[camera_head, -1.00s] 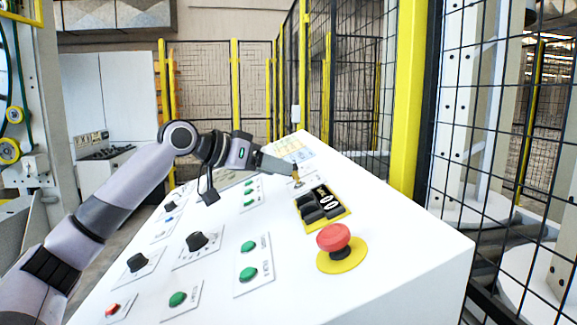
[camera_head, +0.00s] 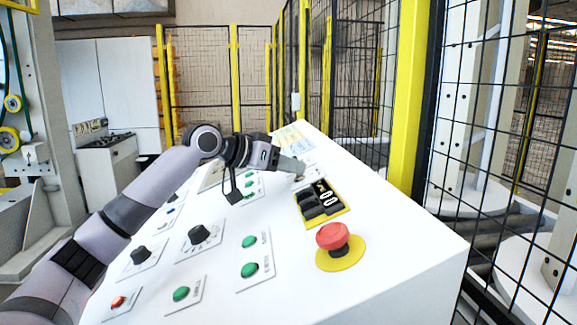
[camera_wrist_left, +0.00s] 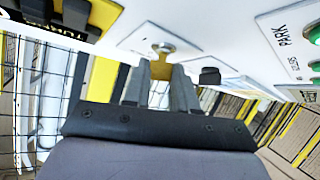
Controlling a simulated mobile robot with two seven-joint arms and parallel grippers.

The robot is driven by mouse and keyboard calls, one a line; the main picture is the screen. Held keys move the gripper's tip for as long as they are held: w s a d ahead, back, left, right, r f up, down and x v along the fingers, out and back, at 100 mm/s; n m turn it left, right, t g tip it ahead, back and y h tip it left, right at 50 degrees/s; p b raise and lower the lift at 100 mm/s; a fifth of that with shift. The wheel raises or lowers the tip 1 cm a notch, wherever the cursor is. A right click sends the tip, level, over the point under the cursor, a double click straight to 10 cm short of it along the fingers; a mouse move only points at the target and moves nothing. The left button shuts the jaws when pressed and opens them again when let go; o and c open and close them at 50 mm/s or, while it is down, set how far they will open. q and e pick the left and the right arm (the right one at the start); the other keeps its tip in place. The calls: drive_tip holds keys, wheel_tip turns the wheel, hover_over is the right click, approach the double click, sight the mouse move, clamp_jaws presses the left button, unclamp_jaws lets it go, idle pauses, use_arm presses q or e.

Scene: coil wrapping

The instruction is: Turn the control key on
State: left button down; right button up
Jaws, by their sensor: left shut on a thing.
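The control key is a small brass-coloured piece in a round silver lock (camera_wrist_left: 164,47) on a white plate of the sloping console (camera_head: 385,245). My left gripper (camera_head: 300,172) reaches across the console to this lock, behind the black switch block. In the left wrist view the two grey fingers of my left gripper (camera_wrist_left: 162,85) are shut on the control key (camera_wrist_left: 161,72), one finger on each side. In the head view the fingers mostly hide the key. Its exact turn angle cannot be told. My right gripper is not in view.
A red emergency stop button (camera_head: 333,238) on a yellow disc stands nearer on the console. A yellow-framed black switch block (camera_head: 318,203) lies close in front of the gripper. Black knobs (camera_head: 199,235) and green buttons (camera_head: 249,270) are to the left. A mesh fence with a yellow post (camera_head: 407,100) stands at the right.

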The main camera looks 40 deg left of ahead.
use_arm(q)
drive_tip(key=shift+m+h, duration=0.3)
drive_tip(key=shift+w+a+m+g+h, duration=0.15)
drive_tip(key=shift+m+g+h, duration=0.35)
drive_tip(key=shift+m+h, duration=0.8)
drive_tip(key=shift+s+a+m+g+h, duration=0.1)
drive_tip(key=shift+m+g+h, duration=0.55)
drive_tip(key=shift+m, duration=1.15)
drive_tip(key=shift+h, duration=0.25)
drive_tip(key=c, duration=0.9)
unclamp_jaws()
drive_tip(key=shift+s+a+r, duration=0.1)
drive_tip(key=shift+s+a, duration=0.15)
drive_tip(key=b+v, duration=0.1)
drive_tip(key=v, duration=0.4)
drive_tip(key=shift+b, duration=0.4)
drive_tip(key=shift+s+a+r, duration=0.25)
drive_tip(key=shift+s+a, duration=0.1)
drive_tip(key=shift+s, duration=0.2)
